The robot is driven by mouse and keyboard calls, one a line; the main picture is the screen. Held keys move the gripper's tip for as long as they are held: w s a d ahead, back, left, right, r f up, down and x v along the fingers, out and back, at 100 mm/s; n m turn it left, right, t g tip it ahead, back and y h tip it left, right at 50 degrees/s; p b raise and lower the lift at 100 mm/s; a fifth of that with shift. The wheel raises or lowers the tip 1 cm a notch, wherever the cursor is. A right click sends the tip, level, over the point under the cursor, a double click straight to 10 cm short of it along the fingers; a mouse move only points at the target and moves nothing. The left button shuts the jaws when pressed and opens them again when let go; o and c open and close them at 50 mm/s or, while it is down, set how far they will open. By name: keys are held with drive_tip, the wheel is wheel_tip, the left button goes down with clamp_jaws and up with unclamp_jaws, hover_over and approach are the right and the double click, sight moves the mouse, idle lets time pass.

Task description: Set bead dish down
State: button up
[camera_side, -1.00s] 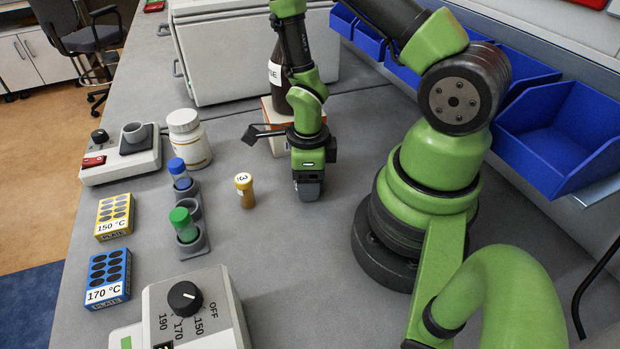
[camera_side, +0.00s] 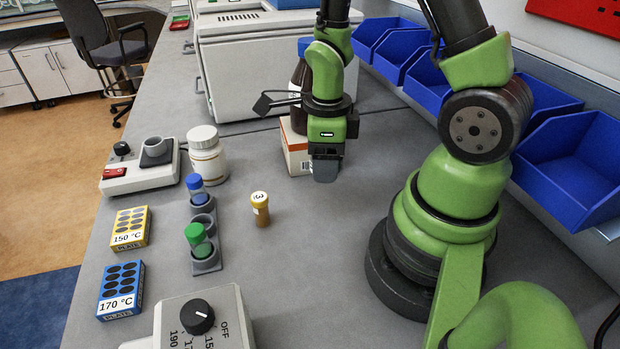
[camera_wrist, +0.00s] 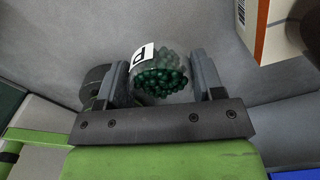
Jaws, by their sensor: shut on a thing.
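The bead dish (camera_wrist: 161,82) shows in the wrist view as a clear round container with dark green beads and a white label marked P. My gripper (camera_wrist: 158,62) is shut on it, one finger on each side. In the side view my gripper (camera_side: 325,170) points down over the grey bench, just right of the orange and white box. The fingers hide the dish there. I cannot tell whether the dish touches the bench.
The orange and white box (camera_side: 295,150) stands close beside my gripper, a dark bottle (camera_side: 299,77) behind it. Bench (camera_side: 310,240) in front is clear.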

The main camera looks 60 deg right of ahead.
drive_tip(key=shift+r, duration=0.3)
drive_tip(key=w+a+n, duration=0.4)
drive_tip(key=a+n, duration=0.1)
drive_tip(key=a, duration=0.1)
drive_tip(key=w+a+n, duration=0.3)
drive_tip(key=a+n, duration=0.2)
drive_tip(key=a, duration=0.2)
drive_tip(key=w+a+n, duration=0.4)
drive_tip(key=a+n, duration=0.2)
drive_tip(key=a, duration=0.1)
drive_tip(key=shift+w+f, duration=0.15)
drive_tip(key=shift+w, duration=0.2)
drive_tip(key=s+a+n, duration=0.1)
drive_tip(key=a+n, duration=0.4)
drive_tip(key=a, duration=0.3)
drive_tip(key=f, duration=0.5)
drive_tip(key=shift+a, duration=0.2)
drive_tip(key=shift+f, duration=2.25)
drive_tip(key=shift+f, duration=0.15)
